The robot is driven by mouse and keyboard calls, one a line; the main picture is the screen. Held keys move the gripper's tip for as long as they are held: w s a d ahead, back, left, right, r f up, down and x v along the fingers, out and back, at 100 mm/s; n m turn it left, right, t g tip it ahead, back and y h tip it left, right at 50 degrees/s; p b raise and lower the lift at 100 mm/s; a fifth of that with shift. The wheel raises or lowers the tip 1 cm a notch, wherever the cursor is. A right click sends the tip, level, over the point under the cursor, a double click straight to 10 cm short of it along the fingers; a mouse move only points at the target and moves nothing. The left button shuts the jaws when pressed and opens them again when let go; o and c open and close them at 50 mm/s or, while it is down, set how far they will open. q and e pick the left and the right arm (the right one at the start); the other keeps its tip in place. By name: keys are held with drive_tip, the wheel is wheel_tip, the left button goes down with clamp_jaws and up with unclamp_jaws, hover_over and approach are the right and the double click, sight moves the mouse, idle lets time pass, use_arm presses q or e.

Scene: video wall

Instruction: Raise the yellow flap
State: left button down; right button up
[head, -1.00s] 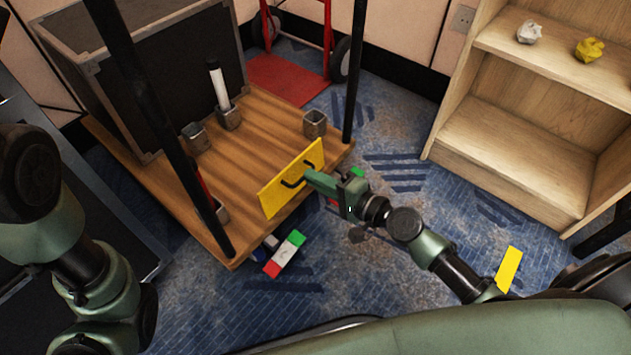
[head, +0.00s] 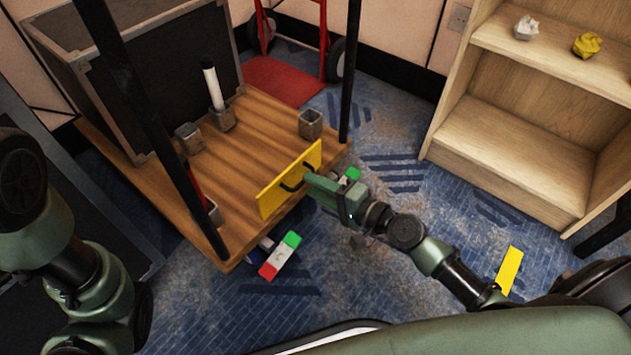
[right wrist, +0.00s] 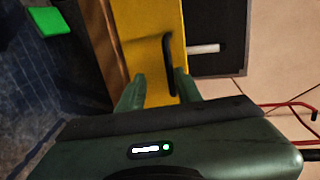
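The yellow flap (head: 283,187) is a flat panel with a black bar handle (head: 291,184), at the front edge of the wooden platform (head: 255,135). It stands at a slant along that edge. In the right wrist view the flap (right wrist: 148,35) fills the upper middle, with the handle (right wrist: 168,62) upright on it. My right gripper (head: 305,180) is at the handle. In the right wrist view its two fingers (right wrist: 158,88) are apart, with the handle's lower end between them; contact cannot be told. My left arm shows at the left, but its gripper is out of view.
Black posts rise from the platform, which carries a dark case (head: 155,75) and several small metal cups. A striped block (head: 280,256) lies on the carpet below the flap. A wooden shelf (head: 520,140) stands right. A yellow strip (head: 510,270) lies beside my right arm.

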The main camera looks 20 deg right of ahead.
idle(0.7)
drive_tip(key=v, duration=0.7)
drive_tip(key=shift+s+b, duration=0.3)
drive_tip(key=shift+s, duration=0.05)
drive_tip(key=shift+d, duration=0.15)
